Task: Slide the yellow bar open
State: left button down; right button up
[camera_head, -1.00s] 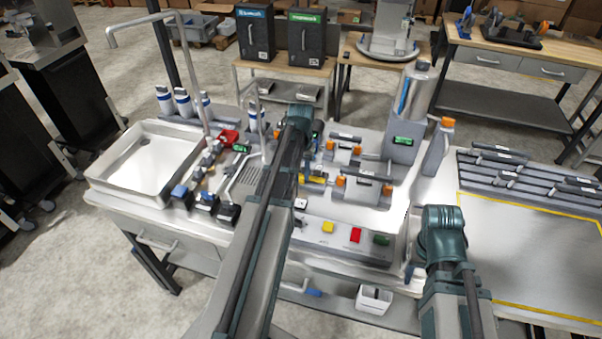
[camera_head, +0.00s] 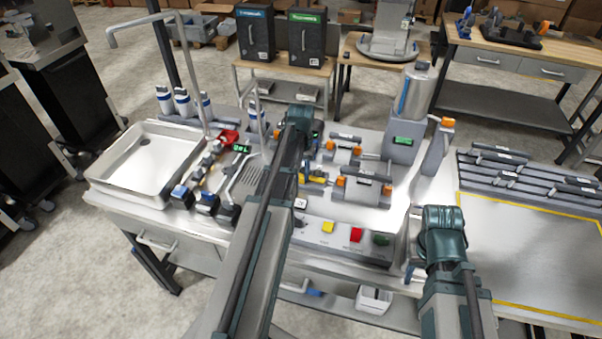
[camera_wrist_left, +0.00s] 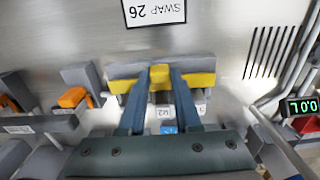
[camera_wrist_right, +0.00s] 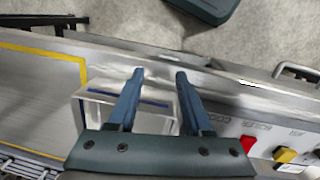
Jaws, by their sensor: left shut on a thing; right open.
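The yellow bar (camera_wrist_left: 196,79) shows in the left wrist view, lying across a grey block just below the SWAP 26 label. My left gripper (camera_wrist_left: 160,74) is shut on a yellow part at the middle of the bar. In the head view the yellow bar (camera_head: 317,180) is partly hidden behind my left arm, and the left fingertips are hidden there. My right gripper (camera_wrist_right: 161,76) is open and empty above the bench's front edge, beside the button panel. In the head view it is at the right, largely hidden by its own wrist.
Orange-ended fixtures (camera_head: 362,186) stand right of the bar. A panel with yellow, red and green buttons (camera_head: 345,240) is in front. A sink (camera_head: 150,160) is at the left. A marked clear area (camera_head: 540,250) lies at the right.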

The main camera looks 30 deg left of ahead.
pick_arm(q)
jog(key=shift+s+d, duration=0.25)
jog(key=shift+s, duration=0.75)
jog(key=c, duration=0.6)
grip_release()
jog(key=shift+w, duration=0.1)
jog(key=shift+r, duration=0.1)
pick_arm(e)
jog(key=shift+r, duration=0.15)
pick_arm(q)
notch_tip(320, 180, up, 14)
jog(key=p, duration=1.3)
jog(key=shift+f+p, duration=0.2)
jog(key=shift+p, duration=0.2)
pick_arm(e)
notch_tip(320, 180, up, 14)
jog(key=shift+f, duration=0.25)
